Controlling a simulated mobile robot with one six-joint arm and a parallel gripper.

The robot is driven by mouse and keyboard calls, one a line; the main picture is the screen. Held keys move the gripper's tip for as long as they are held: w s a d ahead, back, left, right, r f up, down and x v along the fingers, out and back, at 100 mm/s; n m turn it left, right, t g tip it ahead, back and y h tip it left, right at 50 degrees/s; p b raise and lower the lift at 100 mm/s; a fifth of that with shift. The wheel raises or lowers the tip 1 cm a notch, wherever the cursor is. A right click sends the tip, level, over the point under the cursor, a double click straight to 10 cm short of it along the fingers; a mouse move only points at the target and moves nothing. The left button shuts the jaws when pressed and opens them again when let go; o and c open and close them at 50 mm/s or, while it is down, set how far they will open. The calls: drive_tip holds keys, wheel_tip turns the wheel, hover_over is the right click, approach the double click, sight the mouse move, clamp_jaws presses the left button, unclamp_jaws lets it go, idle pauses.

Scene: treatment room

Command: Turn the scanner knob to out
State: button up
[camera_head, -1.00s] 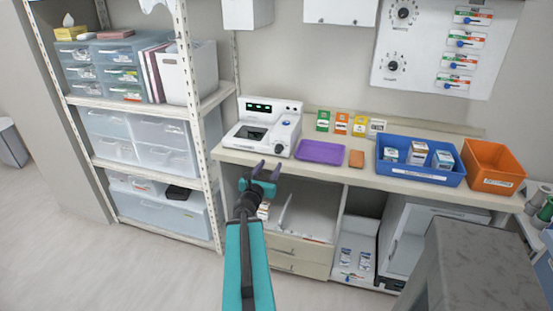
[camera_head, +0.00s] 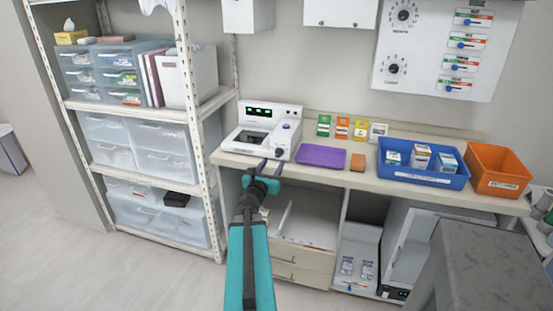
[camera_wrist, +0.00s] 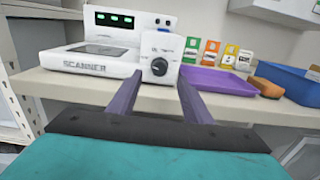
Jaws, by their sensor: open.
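The white scanner (camera_head: 262,131) stands at the left end of the counter, with a lit green display. In the wrist view its front reads SCANNER (camera_wrist: 85,66). Its dark round knob (camera_wrist: 158,67) sits on the front right face, with a light pointer mark; the labels around it are too small to read. The knob also shows in the head view (camera_head: 279,152). My gripper (camera_head: 269,168) is open and empty, just in front of and below the scanner's front. In the wrist view its two purple fingers (camera_wrist: 160,88) spread either side below the knob, apart from it.
A purple tray (camera_head: 320,158) and a brown block (camera_head: 357,162) lie right of the scanner. Several coloured cards stand behind. A blue bin (camera_head: 420,178) with boxes and an orange bin (camera_head: 497,172) are farther right. A shelf rack (camera_head: 190,100) stands close on the left.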

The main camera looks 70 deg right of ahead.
sight(278, 155)
drive_tip(key=shift+w+d+p, duration=0.2)
drive_tip(key=shift+d+p, duration=0.3)
drive_tip(key=shift+d, duration=2.4)
drive_tip(key=c, duration=1.1)
drive_tip(key=shift+o, duration=0.2)
